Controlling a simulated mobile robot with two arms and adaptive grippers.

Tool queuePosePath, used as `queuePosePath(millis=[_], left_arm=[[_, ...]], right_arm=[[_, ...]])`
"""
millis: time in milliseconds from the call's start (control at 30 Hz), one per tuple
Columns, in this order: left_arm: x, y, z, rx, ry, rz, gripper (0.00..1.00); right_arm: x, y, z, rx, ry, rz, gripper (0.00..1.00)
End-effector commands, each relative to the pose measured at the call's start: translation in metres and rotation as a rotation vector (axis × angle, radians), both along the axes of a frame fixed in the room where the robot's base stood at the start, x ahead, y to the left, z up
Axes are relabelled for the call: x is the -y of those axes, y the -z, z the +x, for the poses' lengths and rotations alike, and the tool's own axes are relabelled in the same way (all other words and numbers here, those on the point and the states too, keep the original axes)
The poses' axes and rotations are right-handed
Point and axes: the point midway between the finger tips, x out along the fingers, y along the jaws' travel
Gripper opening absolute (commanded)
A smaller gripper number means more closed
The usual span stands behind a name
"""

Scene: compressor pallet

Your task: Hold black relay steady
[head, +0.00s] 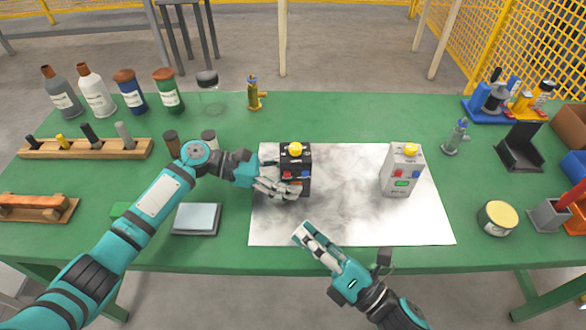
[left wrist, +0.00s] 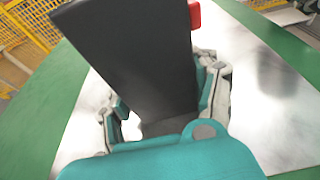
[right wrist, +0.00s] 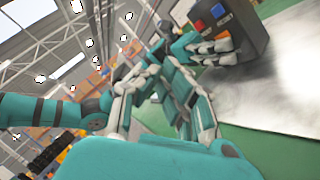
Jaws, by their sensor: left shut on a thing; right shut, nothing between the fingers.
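The black relay (head: 296,160) stands upright on the metal sheet, with a yellow dome on top and red and blue buttons on its front. My left gripper (head: 280,187) is shut on the relay's lower part from the left. In the left wrist view the relay's dark side (left wrist: 135,55) rises between the fingers (left wrist: 165,105). The relay also shows at the top of the right wrist view (right wrist: 225,25), with the left fingers against it. My right gripper (head: 305,236) is shut and empty, in front of the relay and apart from it.
A grey relay (head: 401,172) stands on the right part of the metal sheet (head: 350,225). A grey box (head: 197,218) lies beneath and beside my left arm. Bottles (head: 98,95) stand at the back left, and a round tin (head: 497,218) at the right. The sheet between the relays is clear.

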Motion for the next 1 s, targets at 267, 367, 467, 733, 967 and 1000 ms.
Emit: queuePosePath(millis=[267,367,467,733,967,1000], left_arm=[[0.000,0.000,0.000,-0.001,0.000,0.001,0.29],[0.000,0.000,0.000,-0.001,0.000,0.001,0.29],[0.000,0.000,0.000,-0.001,0.000,0.001,0.29],[0.000,0.000,0.000,-0.001,0.000,0.001,0.29],[0.000,0.000,0.000,-0.001,-0.001,0.001,0.29],[0.000,0.000,0.000,-0.001,-0.001,0.001,0.29]], right_arm=[[0.002,-0.008,0.023,0.015,0.027,-0.007,0.00],[0.001,-0.008,0.036,0.016,0.026,-0.007,0.00],[0.000,-0.008,0.051,0.015,0.026,-0.007,0.00],[-0.002,-0.006,0.083,0.012,0.026,-0.006,0.00],[-0.002,-0.006,0.094,0.010,0.026,-0.005,0.00],[-0.002,-0.006,0.094,0.010,0.025,-0.005,0.00]])
